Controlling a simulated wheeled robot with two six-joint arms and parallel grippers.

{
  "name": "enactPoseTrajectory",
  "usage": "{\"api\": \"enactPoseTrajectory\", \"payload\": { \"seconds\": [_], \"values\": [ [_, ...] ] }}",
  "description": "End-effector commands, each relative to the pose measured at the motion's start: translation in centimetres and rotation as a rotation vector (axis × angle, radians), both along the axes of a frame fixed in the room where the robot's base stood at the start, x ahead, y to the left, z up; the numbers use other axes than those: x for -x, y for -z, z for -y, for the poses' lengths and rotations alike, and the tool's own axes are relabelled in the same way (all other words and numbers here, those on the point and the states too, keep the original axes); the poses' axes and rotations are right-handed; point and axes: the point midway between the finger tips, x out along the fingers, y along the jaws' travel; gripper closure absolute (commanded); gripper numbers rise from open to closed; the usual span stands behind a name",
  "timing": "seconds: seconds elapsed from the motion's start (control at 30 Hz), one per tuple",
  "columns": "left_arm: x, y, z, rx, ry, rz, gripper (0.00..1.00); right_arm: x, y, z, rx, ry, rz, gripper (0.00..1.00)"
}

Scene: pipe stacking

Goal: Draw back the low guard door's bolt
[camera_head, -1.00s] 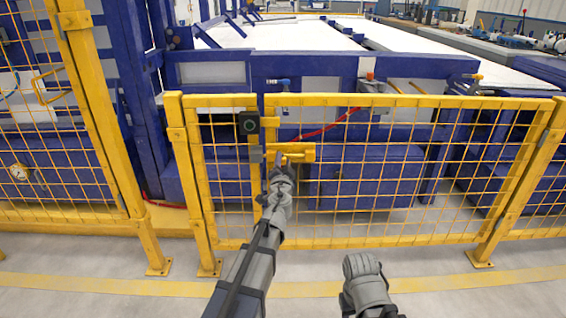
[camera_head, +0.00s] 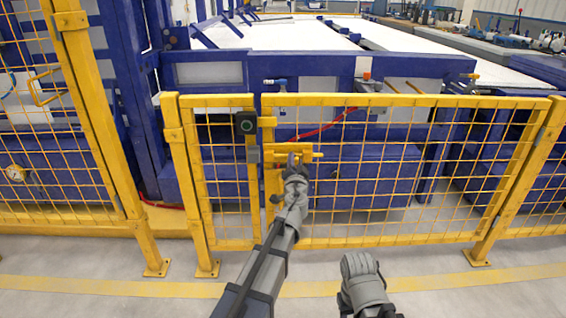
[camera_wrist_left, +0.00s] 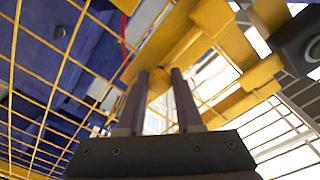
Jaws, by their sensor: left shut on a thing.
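The low yellow mesh guard door (camera_head: 400,101) stands upright in line with its posts. Its yellow bolt (camera_head: 318,155) lies level in a housing at the door's upper left, with the rod sticking out to the right. My left gripper (camera_head: 295,163) is at the bolt, partly covering it. In the left wrist view, the two dark fingers (camera_wrist_left: 159,98) sit either side of the bolt's round yellow knob (camera_wrist_left: 158,80), shut on it. My right gripper (camera_head: 362,268) is low in front of the door, away from it; its fingers cannot be made out.
A dark box with a round green-ringed face (camera_head: 246,123) is on the yellow post left of the door. Taller mesh fencing (camera_head: 70,120) stands at the left. Blue machinery (camera_head: 360,180) is behind the door. The floor in front is clear.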

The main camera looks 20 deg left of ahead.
Motion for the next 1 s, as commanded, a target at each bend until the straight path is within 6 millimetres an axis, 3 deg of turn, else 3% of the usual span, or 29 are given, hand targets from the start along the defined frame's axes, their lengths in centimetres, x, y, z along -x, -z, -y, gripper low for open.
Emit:
{"api": "enactPoseTrajectory", "payload": {
  "seconds": [0.1,0.4,0.43,0.6,0.67,1.0],
  "values": [
    [-0.36,0.01,1.11,0.000,0.001,0.000,1.00,0.00,0.01,0.00,0.000,0.000,0.000,0.50],
    [-0.38,0.01,1.41,0.000,0.006,0.000,1.00,0.00,0.01,0.00,0.000,0.000,0.000,0.50],
    [-0.39,0.01,1.43,0.000,0.006,0.000,0.62,0.00,0.01,0.00,0.000,0.000,0.000,0.50],
    [-0.38,0.01,1.34,0.000,0.004,0.000,0.43,0.00,0.00,0.00,0.000,0.000,0.000,0.50],
    [-0.35,0.01,1.29,-0.001,0.003,0.000,0.37,0.00,0.00,0.00,0.000,0.000,0.000,0.50],
    [-0.01,0.00,1.19,-0.001,0.000,0.000,0.36,0.00,0.00,0.00,0.000,0.000,0.000,0.50]
  ]
}}
